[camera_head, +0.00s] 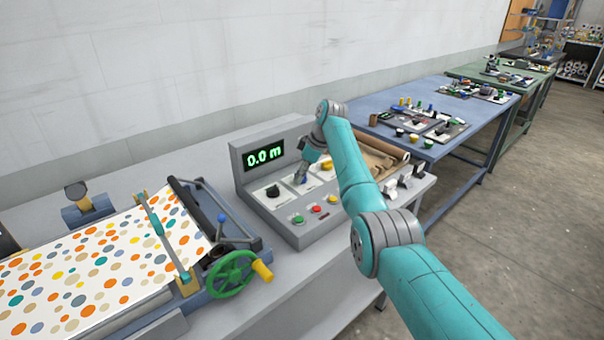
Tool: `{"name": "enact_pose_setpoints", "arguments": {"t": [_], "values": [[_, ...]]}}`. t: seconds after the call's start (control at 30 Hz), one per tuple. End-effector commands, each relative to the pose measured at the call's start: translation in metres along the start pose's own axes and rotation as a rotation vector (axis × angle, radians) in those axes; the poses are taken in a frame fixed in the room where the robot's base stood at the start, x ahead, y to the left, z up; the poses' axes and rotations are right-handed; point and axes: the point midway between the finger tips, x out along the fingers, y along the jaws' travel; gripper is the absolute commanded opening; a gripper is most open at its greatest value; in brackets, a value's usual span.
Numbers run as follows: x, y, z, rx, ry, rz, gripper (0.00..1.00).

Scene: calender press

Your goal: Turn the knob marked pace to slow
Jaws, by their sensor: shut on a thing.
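A grey control console (250,163) stands on the bench, with a green display (264,155) reading 0.0 m. On its sloped top sit a black knob (272,191) on a white plate at the left and a middle knob (303,181), bluish and mostly hidden by my gripper. My gripper (300,176) points down onto the middle knob and is shut on it. The knob markings, including pace and slow, are too small to read, and the pointer of the held knob is hidden.
To the left is a press with dotted sheet (90,260), a green handwheel (232,273) and a blue-tipped lever (222,218). Brown rolls (385,145) and white switches (404,180) lie right of the console, partly behind my arm.

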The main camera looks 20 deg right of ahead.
Motion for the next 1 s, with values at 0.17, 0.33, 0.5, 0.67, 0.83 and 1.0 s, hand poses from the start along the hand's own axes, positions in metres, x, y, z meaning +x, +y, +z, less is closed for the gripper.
{"name": "enact_pose_setpoints", "arguments": {"t": [0.17,0.33,0.5,0.67,0.83,1.0], "values": [[0.0005,0.0,0.0006,-0.013,-0.001,-0.007,0.07],[0.0006,0.0,0.0007,-0.015,-0.001,-0.007,0.07],[0.0006,0.0,0.0007,-0.014,-0.001,-0.007,0.44],[0.0005,0.0,0.0006,-0.014,-0.001,-0.007,0.66],[0.0003,0.0001,0.0004,-0.014,-0.001,-0.006,0.66],[-0.0056,0.0007,0.0001,-0.014,0.0,-0.005,0.66]]}}
